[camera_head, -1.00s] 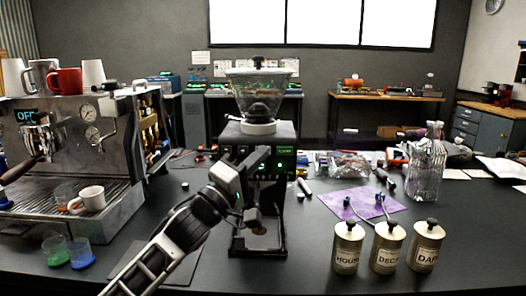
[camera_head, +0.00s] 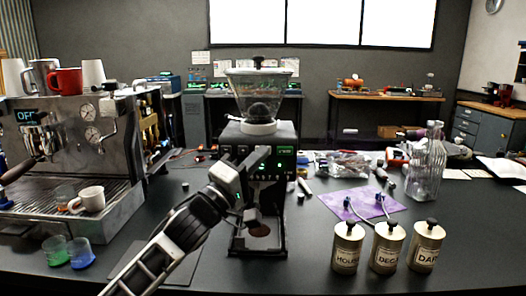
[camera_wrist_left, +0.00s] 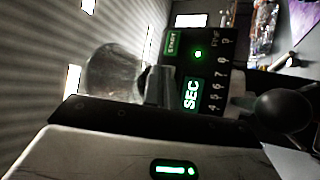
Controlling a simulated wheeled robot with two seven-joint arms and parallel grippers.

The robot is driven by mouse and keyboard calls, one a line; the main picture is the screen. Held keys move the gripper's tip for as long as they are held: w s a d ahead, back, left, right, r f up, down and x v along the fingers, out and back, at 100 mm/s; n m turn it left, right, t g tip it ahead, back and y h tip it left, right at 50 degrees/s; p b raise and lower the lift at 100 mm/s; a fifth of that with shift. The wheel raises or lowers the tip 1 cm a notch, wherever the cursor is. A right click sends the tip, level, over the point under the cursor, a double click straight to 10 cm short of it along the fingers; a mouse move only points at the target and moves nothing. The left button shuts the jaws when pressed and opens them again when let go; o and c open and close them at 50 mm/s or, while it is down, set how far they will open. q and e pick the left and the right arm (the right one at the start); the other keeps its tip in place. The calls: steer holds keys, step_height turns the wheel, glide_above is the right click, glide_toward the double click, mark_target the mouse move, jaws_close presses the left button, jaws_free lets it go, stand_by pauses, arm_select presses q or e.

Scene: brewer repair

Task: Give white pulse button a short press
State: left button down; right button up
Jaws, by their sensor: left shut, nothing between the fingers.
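The black coffee grinder (camera_head: 284,135) stands mid-counter with a clear hopper (camera_head: 262,92) on top. Its front panel has a green-lit display and small green lights. In the wrist view the panel (camera_wrist_left: 205,70) shows lit "START" and "SEC" labels and a column of numerals. My left gripper (camera_head: 254,164) is shut and empty, close in front of the panel's left part. In the wrist view its dark fingers (camera_wrist_left: 156,86) point at the panel; contact cannot be told. I cannot make out the white pulse button; the gripper may cover it. My right gripper is out of view.
An espresso machine (camera_head: 112,150) with cups stands at left. Two small glasses (camera_head: 80,252) sit in front of it. Three labelled canisters (camera_head: 388,248), a purple mat (camera_head: 365,200) and a glass bottle (camera_head: 426,170) are at right.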

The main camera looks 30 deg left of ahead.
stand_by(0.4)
arm_select(q)
steer(key=shift+s+d+p, duration=0.3)
steer(key=shift+s+d, duration=0.1)
steer(key=shift+s, duration=0.25)
steer(key=shift+s+d, duration=0.1)
steer(key=shift+s+d, duration=0.15)
steer(key=shift+s, duration=0.1)
steer(key=s+d, duration=0.1)
steer(key=s+d+p, duration=0.1)
steer(key=s, duration=0.1)
steer(key=shift+s+d, duration=0.1)
steer(key=shift+s, duration=0.2)
